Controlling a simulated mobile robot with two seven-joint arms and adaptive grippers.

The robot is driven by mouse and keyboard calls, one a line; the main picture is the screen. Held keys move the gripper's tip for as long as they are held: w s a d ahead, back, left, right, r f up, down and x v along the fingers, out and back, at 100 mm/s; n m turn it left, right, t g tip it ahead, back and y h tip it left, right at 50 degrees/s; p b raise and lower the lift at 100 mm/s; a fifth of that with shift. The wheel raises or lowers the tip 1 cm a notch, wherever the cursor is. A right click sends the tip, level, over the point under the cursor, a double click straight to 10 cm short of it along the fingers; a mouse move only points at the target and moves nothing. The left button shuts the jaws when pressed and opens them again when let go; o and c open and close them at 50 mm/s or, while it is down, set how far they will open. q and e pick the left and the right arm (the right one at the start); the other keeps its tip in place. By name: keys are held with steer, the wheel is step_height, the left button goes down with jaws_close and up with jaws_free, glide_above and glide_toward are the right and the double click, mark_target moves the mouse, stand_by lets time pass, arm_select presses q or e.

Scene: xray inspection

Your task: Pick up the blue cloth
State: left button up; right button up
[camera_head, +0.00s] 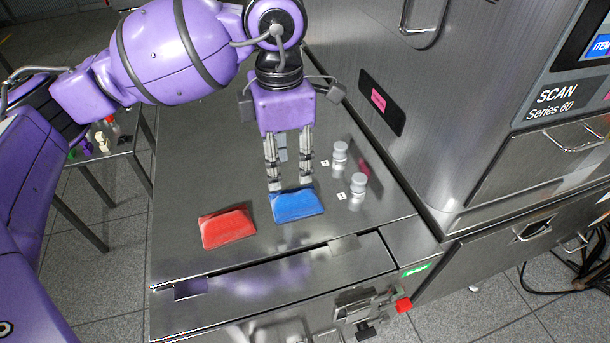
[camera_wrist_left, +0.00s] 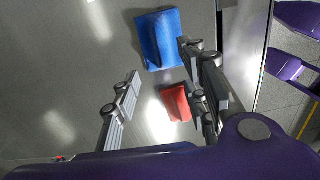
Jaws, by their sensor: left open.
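The blue cloth (camera_head: 297,205) lies folded on the steel table, near its front edge. In the left wrist view the blue cloth (camera_wrist_left: 159,38) is at the top, beyond the fingertips and nearer the right finger. My left gripper (camera_head: 290,184) points down with its fingers apart, at the far edge of the blue cloth in the head view. Nothing is between the fingers, and I cannot tell whether they touch the cloth. The left gripper (camera_wrist_left: 158,92) also shows open in the wrist view. My right gripper is not in view.
A red cloth (camera_head: 228,228) lies left of the blue one. Two small clear vials with pale caps, one behind (camera_head: 339,158) and one in front (camera_head: 357,190), stand to the right. The large steel scanner (camera_head: 440,120) bounds the right side. The table's left part is clear.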

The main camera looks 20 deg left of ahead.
mark_target(295, 193)
arm_select(q)
steer(key=shift+s+f, duration=0.2)
steer(key=shift+f, duration=0.2)
steer(key=shift+s+d+f, duration=0.1)
steer(key=shift+d+f, duration=0.1)
steer(key=shift+f, duration=0.45)
steer(key=shift+s+d+f, duration=0.1)
steer(key=shift+d+f, duration=0.05)
steer(key=shift+f, duration=0.45)
steer(key=f, duration=0.2)
steer(key=w+d+f, duration=0.1)
steer(key=shift+f+p, duration=0.25)
steer(key=shift+p, duration=0.1)
steer(key=shift+a+f, duration=0.15)
steer(key=shift+f, duration=0.2)
steer(key=c, duration=0.9)
jaws_close()
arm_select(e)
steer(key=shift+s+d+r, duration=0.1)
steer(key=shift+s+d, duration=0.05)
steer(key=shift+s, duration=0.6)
